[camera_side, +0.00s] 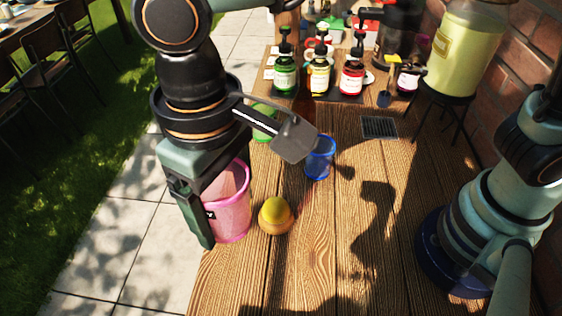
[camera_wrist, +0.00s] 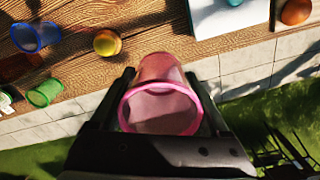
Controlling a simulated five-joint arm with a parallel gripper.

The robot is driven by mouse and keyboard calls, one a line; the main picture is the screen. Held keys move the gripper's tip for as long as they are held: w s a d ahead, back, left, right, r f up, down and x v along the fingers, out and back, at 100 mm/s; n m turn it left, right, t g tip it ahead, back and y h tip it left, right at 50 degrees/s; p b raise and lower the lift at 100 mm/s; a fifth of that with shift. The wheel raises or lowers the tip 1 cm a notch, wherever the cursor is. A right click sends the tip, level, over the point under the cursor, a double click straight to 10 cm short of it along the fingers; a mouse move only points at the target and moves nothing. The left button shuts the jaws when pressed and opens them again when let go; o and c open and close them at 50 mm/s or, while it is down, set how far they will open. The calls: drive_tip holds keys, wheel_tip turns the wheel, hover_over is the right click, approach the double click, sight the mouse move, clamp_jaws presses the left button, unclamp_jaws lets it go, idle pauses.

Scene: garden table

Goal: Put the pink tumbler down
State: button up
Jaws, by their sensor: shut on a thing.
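The pink tumbler (camera_side: 233,205) is at the left edge of the wooden table in the side view, roughly upright. In the wrist view the tumbler (camera_wrist: 160,110) sits between both fingers, with its wide rim towards the camera. My gripper (camera_wrist: 160,80) is shut on it, one finger on each side. In the side view one finger is in front of the tumbler's left part, and the upper part is partly hidden. The tumbler overlaps the table's edge in both views; I cannot tell whether its base touches the wood.
A blue tumbler (camera_side: 319,158) and a green tumbler (camera_side: 265,122) are farther back. Pump bottles (camera_side: 320,78) stand behind. Bare wood (camera_side: 330,260) lies at the front right. Paving lies beyond the left edge.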

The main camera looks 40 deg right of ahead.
sight(244, 286)
drive_tip(key=shift+s+a+f, duration=0.15)
drive_tip(key=shift+s+f, duration=0.1)
drive_tip(key=shift+f, duration=0.1)
wheel_tip(244, 286, down, 19)
drive_tip(key=shift+f, duration=0.15)
drive_tip(key=o, duration=1.2)
drive_tip(key=shift+f, duration=0.15)
